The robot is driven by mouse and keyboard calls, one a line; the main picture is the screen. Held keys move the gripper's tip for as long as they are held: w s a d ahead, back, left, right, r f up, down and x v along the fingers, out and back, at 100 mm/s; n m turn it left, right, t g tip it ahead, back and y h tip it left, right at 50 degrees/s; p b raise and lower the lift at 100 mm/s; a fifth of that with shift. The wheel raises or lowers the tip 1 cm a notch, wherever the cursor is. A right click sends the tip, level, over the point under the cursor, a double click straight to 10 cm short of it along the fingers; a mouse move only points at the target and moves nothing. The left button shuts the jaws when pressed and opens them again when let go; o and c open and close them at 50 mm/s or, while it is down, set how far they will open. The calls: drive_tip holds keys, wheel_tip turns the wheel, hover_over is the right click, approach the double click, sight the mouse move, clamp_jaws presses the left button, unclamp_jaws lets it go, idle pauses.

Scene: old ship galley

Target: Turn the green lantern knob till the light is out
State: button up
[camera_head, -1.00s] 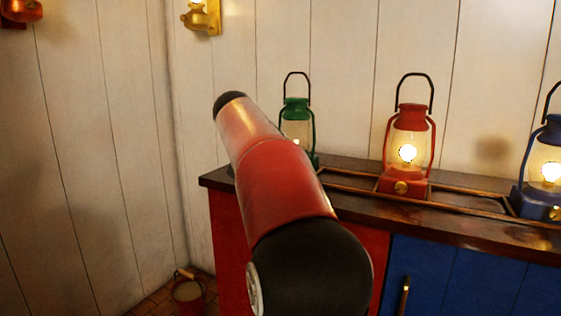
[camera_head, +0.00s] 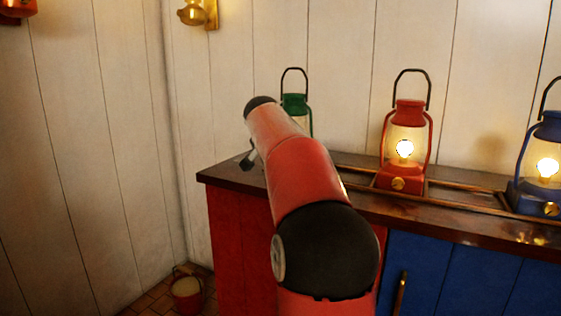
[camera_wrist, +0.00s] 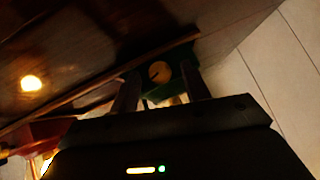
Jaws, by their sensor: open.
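The green lantern (camera_head: 295,103) stands at the left end of the counter in the head view. My arm hides its lower part, so its flame does not show there. In the wrist view its round brass knob (camera_wrist: 159,72) sits on the green base (camera_wrist: 152,92), with a dark line across its face. My gripper (camera_wrist: 160,80) is open, its two fingers on either side of the knob in this view. I cannot tell whether they touch it. In the head view one dark finger (camera_head: 248,160) shows left of my arm.
A lit red lantern (camera_head: 407,150) and a lit blue lantern (camera_head: 546,165) stand farther right on the counter (camera_head: 235,178), behind a low wooden rail (camera_head: 455,197). A bucket (camera_head: 187,292) is on the floor at left. A brass wall lamp (camera_head: 195,14) hangs above.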

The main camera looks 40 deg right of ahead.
drive_tip(key=c, duration=1)
drive_tip(key=shift+r+p, duration=0.1)
drive_tip(key=shift+p, duration=0.4)
drive_tip(key=shift+w+a+r+n+g+p, duration=0.2)
drive_tip(key=shift+n+g+p, duration=0.3)
drive_tip(key=shift+g+p, duration=0.5)
drive_tip(key=shift+w+f+n+g+h+p, duration=0.2)
drive_tip(key=shift+n+g+h+p, duration=0.45)
drive_tip(key=shift+p, duration=0.6)
drive_tip(key=n+g+h, duration=0.1)
drive_tip(key=g+h, duration=0.1)
drive_tip(key=g, duration=0.1)
drive_tip(key=shift+w+a+f+n, duration=0.1)
drive_tip(key=shift+w+f+n, duration=0.1)
drive_tip(key=shift+w+n, duration=0.15)
drive_tip(key=shift+w+f+n+g+h, duration=0.15)
drive_tip(key=shift+n+g+h, duration=0.35)
drive_tip(key=shift+g, duration=0.3)
drive_tip(key=shift+s+f+n+g+h, duration=0.1)
drive_tip(key=shift+n+g+h, duration=0.25)
drive_tip(key=shift+n+g, duration=0.35)
